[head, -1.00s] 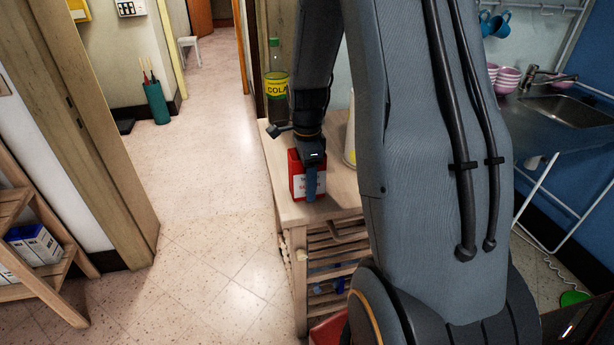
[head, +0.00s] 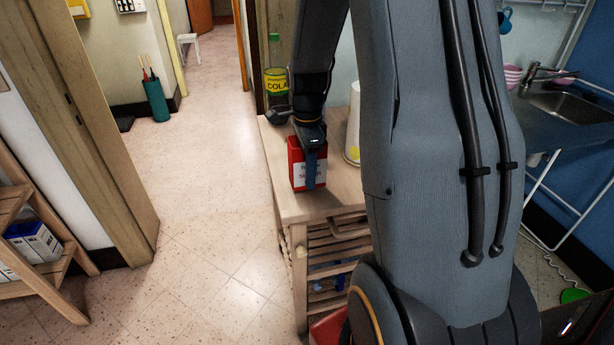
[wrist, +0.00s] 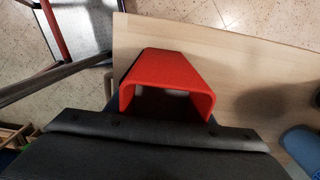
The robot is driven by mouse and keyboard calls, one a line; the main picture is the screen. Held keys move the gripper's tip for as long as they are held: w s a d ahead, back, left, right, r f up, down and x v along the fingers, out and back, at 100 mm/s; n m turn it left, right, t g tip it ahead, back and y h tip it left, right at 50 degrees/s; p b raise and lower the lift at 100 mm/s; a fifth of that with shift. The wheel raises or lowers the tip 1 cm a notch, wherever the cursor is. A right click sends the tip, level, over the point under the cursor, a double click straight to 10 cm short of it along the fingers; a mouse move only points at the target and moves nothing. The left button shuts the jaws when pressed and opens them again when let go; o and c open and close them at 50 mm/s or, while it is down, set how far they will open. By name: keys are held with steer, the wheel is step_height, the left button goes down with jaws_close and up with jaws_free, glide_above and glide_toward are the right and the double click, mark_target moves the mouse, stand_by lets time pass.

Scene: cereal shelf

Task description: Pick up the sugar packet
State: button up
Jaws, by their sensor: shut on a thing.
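The sugar packet (head: 297,174) is a red box with a white label, upright at the left part of the small wooden table in the head view. My gripper (head: 310,165) comes down on it from above and is shut on it. One dark blue finger lies across its near face; the far finger is hidden. The packet's underside seems slightly above the table top, but the gap is hard to judge. In the wrist view a red form (wrist: 170,70), likely the packet, shows beyond the dark gripper body, over pale wood.
A wooden shelf with boxes (head: 35,240) is at left. The floor between is clear.

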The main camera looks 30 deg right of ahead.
step_height(320, 180, up, 7)
steer(key=b, duration=0.1)
steer(key=shift+r, duration=0.2)
stand_by(0.4)
stand_by(0.3)
